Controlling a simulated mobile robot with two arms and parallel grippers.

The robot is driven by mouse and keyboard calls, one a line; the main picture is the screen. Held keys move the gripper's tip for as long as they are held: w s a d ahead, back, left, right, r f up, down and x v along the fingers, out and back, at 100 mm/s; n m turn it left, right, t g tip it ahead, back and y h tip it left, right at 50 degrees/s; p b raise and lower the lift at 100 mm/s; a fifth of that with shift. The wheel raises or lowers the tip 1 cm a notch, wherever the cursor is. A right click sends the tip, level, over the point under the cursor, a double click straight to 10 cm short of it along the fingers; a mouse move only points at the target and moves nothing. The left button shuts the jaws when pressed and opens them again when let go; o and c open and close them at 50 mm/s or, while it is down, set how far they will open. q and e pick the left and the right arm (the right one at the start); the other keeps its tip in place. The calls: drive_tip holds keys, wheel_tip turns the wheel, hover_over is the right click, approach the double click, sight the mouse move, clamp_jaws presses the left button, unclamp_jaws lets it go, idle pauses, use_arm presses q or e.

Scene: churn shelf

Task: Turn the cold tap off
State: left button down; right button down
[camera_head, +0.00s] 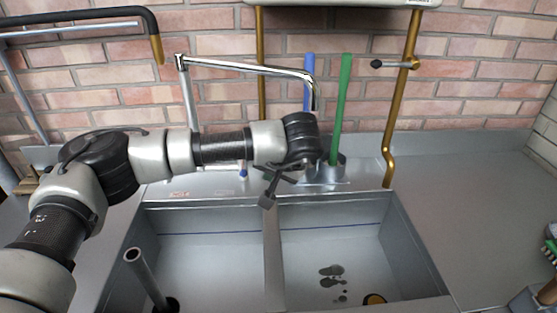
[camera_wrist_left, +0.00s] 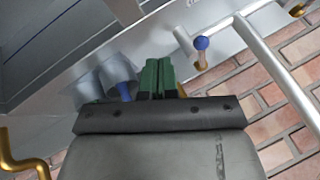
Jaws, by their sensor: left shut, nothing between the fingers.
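The chrome tap (camera_head: 240,68) stands at the back of the sink, with its long spout reaching right. A small blue-tipped tap handle (camera_head: 243,172) shows low behind my left arm; its blue knob (camera_wrist_left: 201,43) is clear in the left wrist view. My left gripper (camera_head: 268,198) is over the sink divider near the back rim, right of and apart from the blue knob. Its fingers (camera_wrist_left: 158,78) are shut and empty. The tap's base is partly hidden by my left arm. My right gripper is not in view.
The double sink (camera_head: 330,255) has an upright pipe (camera_head: 143,275) in its left basin. Blue (camera_head: 309,85) and green (camera_head: 341,110) sticks stand in holders just right of my gripper. A brass pipe (camera_head: 398,110) runs down the brick wall. The right counter is mostly clear.

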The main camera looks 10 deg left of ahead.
sight(244, 174)
use_arm(q)
drive_tip(key=a, duration=0.2)
drive_tip(key=a+f, duration=0.1)
drive_tip(key=a, duration=0.1)
drive_tip(key=shift+w+p, duration=0.3)
drive_tip(key=shift+p, duration=0.1)
drive_tip(key=shift+a, duration=0.1)
drive_tip(key=shift+s+a+f+m+t+h+b, duration=0.1)
drive_tip(key=shift+s+a+m+t+h+b, duration=0.1)
drive_tip(key=shift+a+m, duration=0.25)
drive_tip(key=shift+s+a+m+t+h+b, duration=0.1)
drive_tip(key=shift+a+m+h, duration=0.15)
drive_tip(key=shift+a, duration=0.3)
drive_tip(key=shift+d, duration=0.1)
